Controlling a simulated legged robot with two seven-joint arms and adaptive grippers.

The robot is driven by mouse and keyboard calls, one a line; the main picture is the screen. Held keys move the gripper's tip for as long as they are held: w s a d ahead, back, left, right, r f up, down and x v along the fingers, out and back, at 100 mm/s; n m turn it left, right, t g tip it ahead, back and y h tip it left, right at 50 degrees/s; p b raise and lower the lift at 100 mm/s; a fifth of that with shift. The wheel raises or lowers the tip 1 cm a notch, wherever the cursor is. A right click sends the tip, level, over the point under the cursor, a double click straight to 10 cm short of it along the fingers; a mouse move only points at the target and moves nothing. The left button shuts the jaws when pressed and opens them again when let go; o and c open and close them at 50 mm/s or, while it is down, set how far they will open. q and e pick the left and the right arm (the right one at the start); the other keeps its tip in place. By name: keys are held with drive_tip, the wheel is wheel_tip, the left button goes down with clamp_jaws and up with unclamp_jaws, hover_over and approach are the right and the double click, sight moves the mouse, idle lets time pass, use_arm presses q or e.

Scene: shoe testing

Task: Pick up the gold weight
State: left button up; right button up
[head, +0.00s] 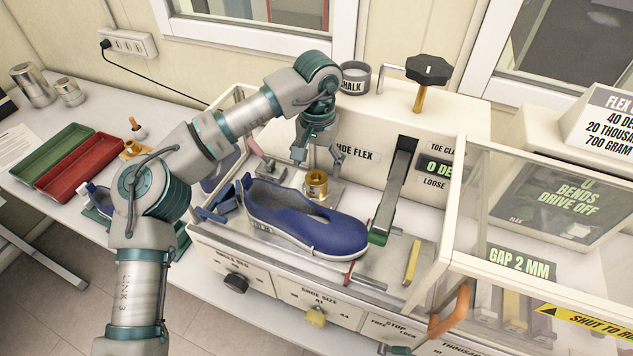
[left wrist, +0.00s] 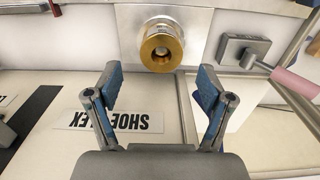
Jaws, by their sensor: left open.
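The gold weight (head: 316,184) is a short brass cylinder with a hole in its top. It stands on a metal plate behind the blue shoe (head: 305,220), inside the machine. In the left wrist view the gold weight (left wrist: 161,46) shows just beyond the fingertips, roughly centred between them. My left gripper (head: 318,157) is open and empty, with its fingers just above and behind the weight in the head view. The fingers also show spread apart in the left wrist view (left wrist: 160,82). No contact with the weight is visible. My right gripper is not in view.
A clear guard (head: 500,205) stands to the right. A grey lever arm (head: 395,185) rises beside the shoe, and a pink-handled clamp (left wrist: 245,50) is near the weight. Another small brass piece (head: 131,148) and red (head: 75,168) and green trays (head: 52,150) sit on the left table.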

sight(317, 181)
use_arm(q)
drive_tip(key=shift+d+f, duration=0.1)
drive_tip(key=shift+f, duration=0.2)
wheel_tip(317, 181, down, 5)
drive_tip(key=shift+r, duration=0.2)
drive_tip(key=shift+a+f, duration=0.15)
drive_tip(key=shift+a, duration=0.2)
drive_tip(key=shift+d, duration=0.25)
clamp_jaws()
